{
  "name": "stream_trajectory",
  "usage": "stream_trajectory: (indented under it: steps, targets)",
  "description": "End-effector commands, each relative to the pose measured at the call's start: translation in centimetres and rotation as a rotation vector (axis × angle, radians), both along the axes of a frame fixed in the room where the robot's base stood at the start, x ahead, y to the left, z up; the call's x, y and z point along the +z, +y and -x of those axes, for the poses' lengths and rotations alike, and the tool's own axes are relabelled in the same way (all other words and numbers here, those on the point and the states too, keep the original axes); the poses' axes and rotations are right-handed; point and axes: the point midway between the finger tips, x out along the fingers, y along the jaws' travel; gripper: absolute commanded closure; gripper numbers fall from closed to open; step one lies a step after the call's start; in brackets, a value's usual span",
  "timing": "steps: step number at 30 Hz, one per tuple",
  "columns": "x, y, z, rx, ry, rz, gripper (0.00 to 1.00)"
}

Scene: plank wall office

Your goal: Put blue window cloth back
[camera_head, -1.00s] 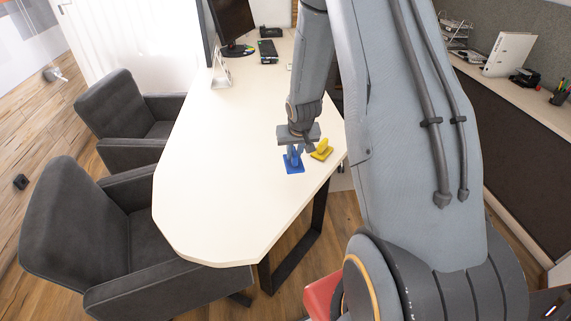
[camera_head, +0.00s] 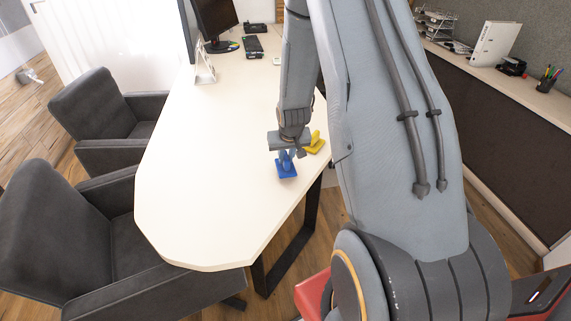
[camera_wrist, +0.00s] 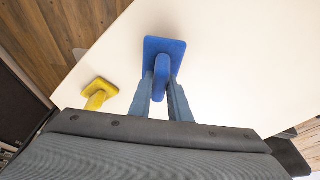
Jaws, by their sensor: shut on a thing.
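The blue window cloth (camera_head: 287,173) is a flat blue pad with an upright blue grip, over the white table near its right edge. In the wrist view the cloth (camera_wrist: 165,47) lies at the fingertips. My gripper (camera_wrist: 162,80) is shut on its upright grip, one finger on each side. In the head view my gripper (camera_head: 287,155) points down at the cloth from above. I cannot tell whether the pad touches the table.
A similar yellow cloth (camera_head: 315,143) is close by on the table (camera_head: 205,190), and shows in the wrist view (camera_wrist: 98,93). Dark chairs (camera_head: 60,225) line the left side. The table's near part is clear.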

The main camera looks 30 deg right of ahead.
Motion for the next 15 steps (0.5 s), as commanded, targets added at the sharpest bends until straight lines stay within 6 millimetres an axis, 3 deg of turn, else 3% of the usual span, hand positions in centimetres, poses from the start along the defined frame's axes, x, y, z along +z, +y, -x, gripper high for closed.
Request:
stream_trajectory:
  steps: [6,15]
  targets:
    - [-2.3,0.0,0.0,0.0,0.001,0.0,1.0]
    - [-2.5,0.0,0.0,0.0,0.001,0.0,1.0]
